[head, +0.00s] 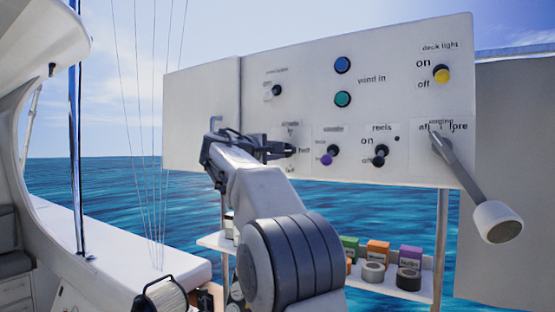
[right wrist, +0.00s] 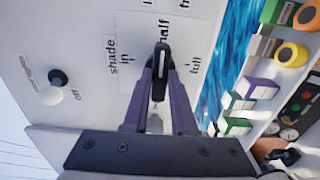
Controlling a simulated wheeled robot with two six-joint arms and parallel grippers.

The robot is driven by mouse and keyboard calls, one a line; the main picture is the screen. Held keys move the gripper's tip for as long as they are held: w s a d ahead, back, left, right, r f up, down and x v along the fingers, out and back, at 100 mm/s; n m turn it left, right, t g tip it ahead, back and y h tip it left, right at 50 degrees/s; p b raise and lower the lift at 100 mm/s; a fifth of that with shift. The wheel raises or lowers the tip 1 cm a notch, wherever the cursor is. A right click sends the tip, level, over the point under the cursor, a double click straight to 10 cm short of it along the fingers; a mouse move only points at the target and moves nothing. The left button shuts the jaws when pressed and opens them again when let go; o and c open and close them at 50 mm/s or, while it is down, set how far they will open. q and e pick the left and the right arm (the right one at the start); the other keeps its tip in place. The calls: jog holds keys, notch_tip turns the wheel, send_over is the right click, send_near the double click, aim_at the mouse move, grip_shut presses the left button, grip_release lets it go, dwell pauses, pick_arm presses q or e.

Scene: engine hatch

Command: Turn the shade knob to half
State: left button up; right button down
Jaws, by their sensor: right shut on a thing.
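The shade knob (right wrist: 161,68) is black and elongated with a white line on it. In the right wrist view the line's end points up the picture, toward the word "half" (right wrist: 163,32). "In" is printed to its left and "full" to its right. My right gripper (right wrist: 160,88) is shut on the knob, with a finger on each side. In the head view my right gripper (head: 287,150) is at the panel by the "half" label and largely hides the knob. My left gripper is not in view.
The white panel (head: 300,85) also carries a purple-ended knob (head: 328,156), the reels knob (head: 379,156), blue and green buttons, a yellow deck light knob (head: 441,74) and a long lever (head: 465,180) sticking out at right. A shelf with boxes and tape rolls is below.

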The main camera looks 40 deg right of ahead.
jog(key=c, duration=0.7)
grip_release()
jog(key=b+v, duration=0.4)
jog(key=v, duration=0.6)
jog(key=shift+s+a, duration=0.1)
jog(key=shift+a, duration=0.15)
